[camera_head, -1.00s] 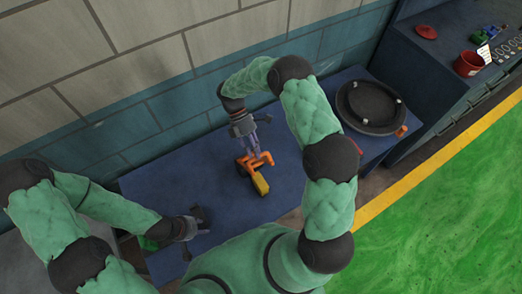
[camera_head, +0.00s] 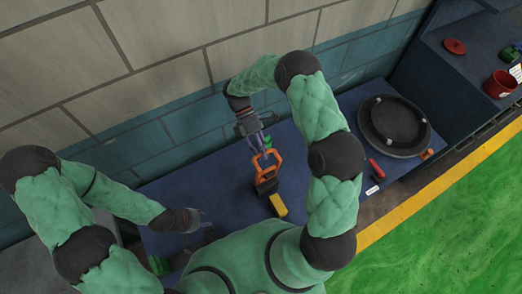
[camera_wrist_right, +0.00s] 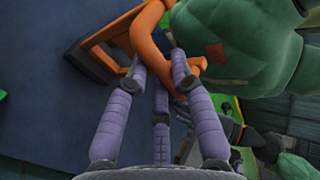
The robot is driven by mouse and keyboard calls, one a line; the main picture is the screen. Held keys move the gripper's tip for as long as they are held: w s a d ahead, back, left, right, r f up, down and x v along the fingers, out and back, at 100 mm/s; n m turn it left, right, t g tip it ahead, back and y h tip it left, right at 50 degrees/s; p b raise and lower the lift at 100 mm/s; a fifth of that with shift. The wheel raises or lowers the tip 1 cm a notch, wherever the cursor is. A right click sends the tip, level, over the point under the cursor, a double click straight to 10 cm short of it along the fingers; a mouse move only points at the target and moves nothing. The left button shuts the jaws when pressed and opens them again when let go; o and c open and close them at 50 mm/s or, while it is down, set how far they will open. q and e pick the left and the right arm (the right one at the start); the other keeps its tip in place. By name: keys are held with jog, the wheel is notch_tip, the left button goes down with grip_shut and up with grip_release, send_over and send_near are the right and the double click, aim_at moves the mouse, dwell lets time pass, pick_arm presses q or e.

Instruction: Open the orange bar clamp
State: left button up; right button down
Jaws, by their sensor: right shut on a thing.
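The orange bar clamp (camera_head: 267,163) is in the middle of the blue table (camera_head: 225,180); in the head view it shows as an orange loop with a dark part at its lower end. In the right wrist view, its orange arm (camera_wrist_right: 148,38) runs between my fingers, with a dark-edged frame at upper left. My right gripper (camera_head: 262,150) reaches down from above and is shut on the orange bar clamp. Its purple fingers (camera_wrist_right: 160,80) hide part of the clamp. My left gripper (camera_head: 208,219) is low over the table's left side, away from the clamp; its finger opening is unclear.
A yellow block (camera_head: 278,205) lies just below the clamp. A round dark drum (camera_head: 394,125) is at the right, with a red-handled thing (camera_head: 376,168) near it. A green thing (camera_head: 158,265) lies at the left end. The wall (camera_head: 190,135) borders the table's back.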

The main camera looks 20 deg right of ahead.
jog(key=shift+s+f, duration=0.1)
jog(key=shift+f, duration=0.45)
jog(key=c, duration=1.3)
grip_release()
jog(key=shift+o, duration=1.3)
jog(key=shift+w+r, duration=0.2)
jog(key=shift+r, duration=0.15)
